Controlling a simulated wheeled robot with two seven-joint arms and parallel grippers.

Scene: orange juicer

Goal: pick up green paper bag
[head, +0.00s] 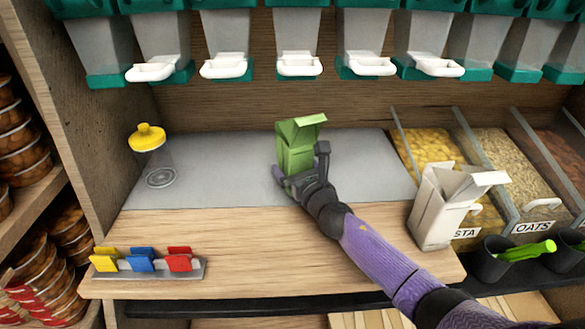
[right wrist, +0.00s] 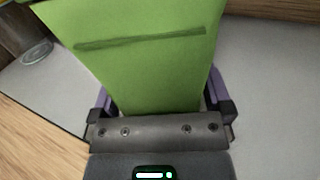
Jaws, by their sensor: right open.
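The green paper bag (head: 298,148) stands upright on the grey mat (head: 225,160) in the middle of the counter, its top flap folded open. My right gripper (head: 302,172) is at the bag's lower front, with a finger on each side of it. In the right wrist view the green bag (right wrist: 140,50) fills the space between the open fingers (right wrist: 165,108), close to the palm. Whether the fingers touch its sides cannot be told. My left gripper is not in view.
A jar with a yellow lid (head: 150,155) stands at the mat's left. A white paper bag (head: 440,205) stands at the right, before bins of pasta and oats. Coloured clips (head: 142,260) sit at the front left. Dispensers with white handles (head: 298,65) hang above.

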